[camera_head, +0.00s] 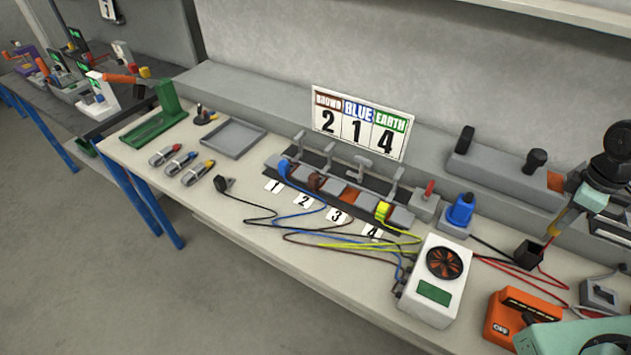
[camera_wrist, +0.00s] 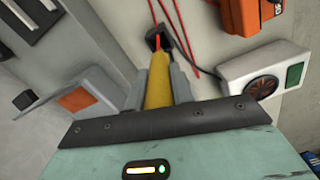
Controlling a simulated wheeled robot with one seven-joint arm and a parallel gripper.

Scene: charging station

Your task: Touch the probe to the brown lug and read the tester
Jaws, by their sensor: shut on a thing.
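My gripper (camera_head: 553,226) is at the far right in the head view, shut on the yellow probe (camera_wrist: 158,85). In the wrist view the probe's thin red end points at a small black cup (camera_wrist: 153,42); I cannot tell whether it is still inside. The cup also shows in the head view (camera_head: 528,255). The brown lug (camera_head: 317,183) appears to be at clamp 2 of the terminal row, well left of my gripper. The orange box (camera_head: 498,318) at lower right looks like the tester; no reading is legible.
The sign (camera_head: 359,124) reads brown 2, blue 1, earth 4. A white box with a fan (camera_head: 436,280) and a blue-topped switch (camera_head: 459,213) stand between my gripper and the clamps. Red leads cross the bench. A grey tray (camera_head: 234,139) is farther left.

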